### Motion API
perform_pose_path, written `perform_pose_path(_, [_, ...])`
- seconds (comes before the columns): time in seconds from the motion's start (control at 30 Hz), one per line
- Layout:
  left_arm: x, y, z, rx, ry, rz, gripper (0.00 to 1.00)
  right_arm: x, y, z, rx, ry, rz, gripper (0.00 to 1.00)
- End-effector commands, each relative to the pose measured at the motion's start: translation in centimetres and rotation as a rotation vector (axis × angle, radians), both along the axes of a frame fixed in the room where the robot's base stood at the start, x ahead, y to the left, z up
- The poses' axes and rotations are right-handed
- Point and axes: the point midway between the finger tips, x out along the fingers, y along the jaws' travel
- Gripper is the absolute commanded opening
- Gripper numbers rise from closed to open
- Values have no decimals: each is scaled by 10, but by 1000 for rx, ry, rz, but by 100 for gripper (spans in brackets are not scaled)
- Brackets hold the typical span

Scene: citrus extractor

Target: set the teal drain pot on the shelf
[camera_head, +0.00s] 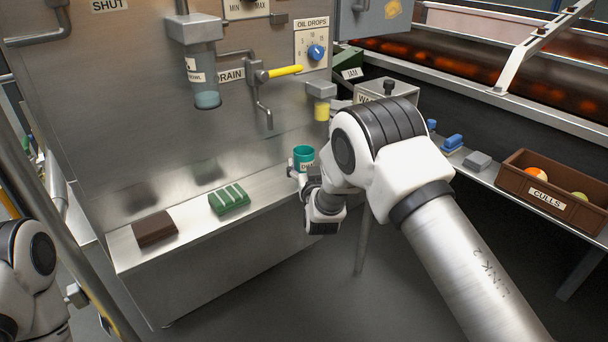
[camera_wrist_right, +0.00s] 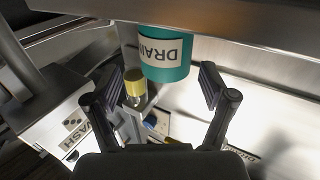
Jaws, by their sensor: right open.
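The teal drain pot (camera_head: 303,155) is upright at the right end of the metal shelf (camera_head: 185,215) along the machine's front. My right wrist hides its foot in the head view, so I cannot tell there how it rests. The right wrist view, which is upside down, shows the pot (camera_wrist_right: 166,62) with its DRAIN label between and just beyond the fingers. My right gripper (camera_wrist_right: 164,88) is open, with a gap on both sides of the pot. In the head view the right gripper (camera_head: 304,180) is partly hidden. My left gripper is not in view; only the left arm shows.
A green striped block (camera_head: 229,199) and a brown block (camera_head: 154,229) lie on the shelf. A clear cylinder (camera_head: 206,85) and a yellow-handled drain valve (camera_head: 280,72) are above it. A CULLS box (camera_head: 550,190) stands at right.

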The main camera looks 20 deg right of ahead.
Motion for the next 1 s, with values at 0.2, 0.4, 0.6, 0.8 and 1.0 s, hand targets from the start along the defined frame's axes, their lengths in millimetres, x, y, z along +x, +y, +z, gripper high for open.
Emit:
perform_pose_path(0.2, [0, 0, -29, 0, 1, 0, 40, 38, 0, -6, 3, -2, -1, 83])
perform_pose_path(0.4, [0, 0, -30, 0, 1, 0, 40, 50, -2, -1, 1, 3, 0, 83])
perform_pose_path(0.6, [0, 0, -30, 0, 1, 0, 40, 49, -2, -2, 1, 4, 1, 51])
perform_pose_path(0.8, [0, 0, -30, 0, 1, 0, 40, 49, -2, -2, 1, 5, 1, 18])
perform_pose_path(1.0, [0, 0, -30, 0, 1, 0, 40, 49, -2, -2, 1, 5, 1, 18])
